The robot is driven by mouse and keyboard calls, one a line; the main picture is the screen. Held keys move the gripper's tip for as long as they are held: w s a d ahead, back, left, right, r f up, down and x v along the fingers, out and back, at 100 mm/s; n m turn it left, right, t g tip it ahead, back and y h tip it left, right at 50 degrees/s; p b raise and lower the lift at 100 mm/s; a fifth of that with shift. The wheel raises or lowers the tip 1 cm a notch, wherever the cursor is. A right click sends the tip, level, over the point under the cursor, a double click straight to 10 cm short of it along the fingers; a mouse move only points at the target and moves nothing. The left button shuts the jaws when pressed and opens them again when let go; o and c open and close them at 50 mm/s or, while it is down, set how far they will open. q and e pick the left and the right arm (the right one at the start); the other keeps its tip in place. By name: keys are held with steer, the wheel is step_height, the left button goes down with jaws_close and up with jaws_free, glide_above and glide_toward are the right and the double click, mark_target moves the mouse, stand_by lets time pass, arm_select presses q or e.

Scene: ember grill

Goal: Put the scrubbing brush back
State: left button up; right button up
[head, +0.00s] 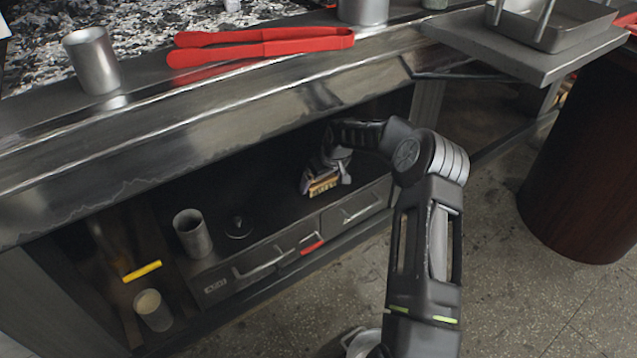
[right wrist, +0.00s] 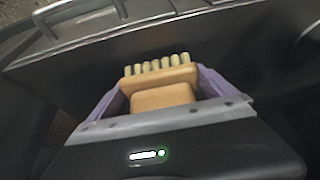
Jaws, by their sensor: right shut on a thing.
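The scrubbing brush (right wrist: 164,84) has a light wooden body with a row of pale bristles. In the right wrist view it sits between the purple fingers of my right gripper (right wrist: 160,92), which is shut on it. In the head view the brush (head: 322,186) shows as a small tan piece at the end of my right gripper (head: 326,178). My right arm reaches into the dark shelf under the grill counter, with the brush above the drawer fronts. I cannot tell whether the brush touches the shelf. My left gripper is not in view.
On the shelf stand a metal cup (head: 192,234) and a small dark round object (head: 238,228). A pale cup (head: 153,310) and a yellow-handled item (head: 142,271) are at left. The counter edge (head: 200,130) overhangs the shelf. Red tongs (head: 260,45) lie on top.

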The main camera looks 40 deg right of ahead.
steer(key=shift+w+f, duration=0.45)
steer(key=shift+f, duration=0.1)
steer(key=shift+b, duration=0.3)
steer(key=shift+f, duration=0.2)
steer(key=o, duration=1.2)
steer(key=shift+c, duration=0.2)
steer(key=shift+f, duration=0.1)
steer(key=p+v, duration=0.1)
steer(key=v, duration=0.3)
steer(key=shift+s+f, duration=0.1)
steer(key=s+p, duration=0.3)
steer(key=s, duration=0.8)
steer(key=shift+s+f, duration=0.25)
steer(key=shift+f, duration=0.05)
